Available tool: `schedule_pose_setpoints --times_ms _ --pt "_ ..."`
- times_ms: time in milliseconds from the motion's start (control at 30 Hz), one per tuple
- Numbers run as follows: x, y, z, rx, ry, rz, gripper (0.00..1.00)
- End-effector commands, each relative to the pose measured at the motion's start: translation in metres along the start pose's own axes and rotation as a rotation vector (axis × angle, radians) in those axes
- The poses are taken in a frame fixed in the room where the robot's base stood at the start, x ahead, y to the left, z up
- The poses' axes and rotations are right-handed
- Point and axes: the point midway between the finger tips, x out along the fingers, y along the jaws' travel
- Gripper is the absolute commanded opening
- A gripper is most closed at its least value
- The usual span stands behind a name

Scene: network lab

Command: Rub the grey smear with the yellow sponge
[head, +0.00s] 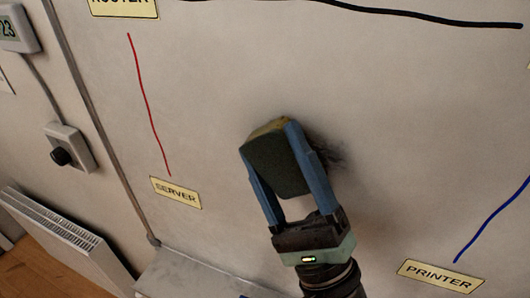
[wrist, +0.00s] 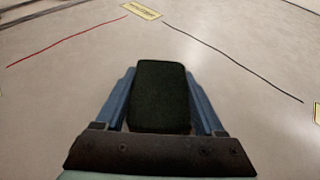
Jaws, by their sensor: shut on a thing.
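My gripper (head: 277,160) is shut on the yellow sponge (head: 270,127), one blue finger on each side. The sponge shows a dark green pad side and a narrow yellow edge at its top. In the wrist view the dark pad of the sponge (wrist: 160,97) fills the gap between the fingers. The grey smear (head: 332,153) is on the pale wall just right of the sponge, partly hidden behind the gripper and sponge. The sponge is at or close to the wall; I cannot tell whether it touches. The smear does not show in the wrist view.
The wall carries a red line (head: 149,105), a black line (head: 430,15) and a blue line (head: 492,220). Labels read SERVER (head: 176,193) and PRINTER (head: 440,277). A radiator (head: 65,245) and a dial box (head: 69,148) are at the left. A grey ledge (head: 195,277) is below.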

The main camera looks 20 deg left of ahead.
Motion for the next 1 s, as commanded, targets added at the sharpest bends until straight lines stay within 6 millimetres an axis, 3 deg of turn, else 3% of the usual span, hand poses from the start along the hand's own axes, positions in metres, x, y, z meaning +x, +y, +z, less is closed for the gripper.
schedule_pose_setpoints --times_ms 1000 --pt "-0.042 -0.053 -0.02 -0.002 0.007 -0.004 0.12"
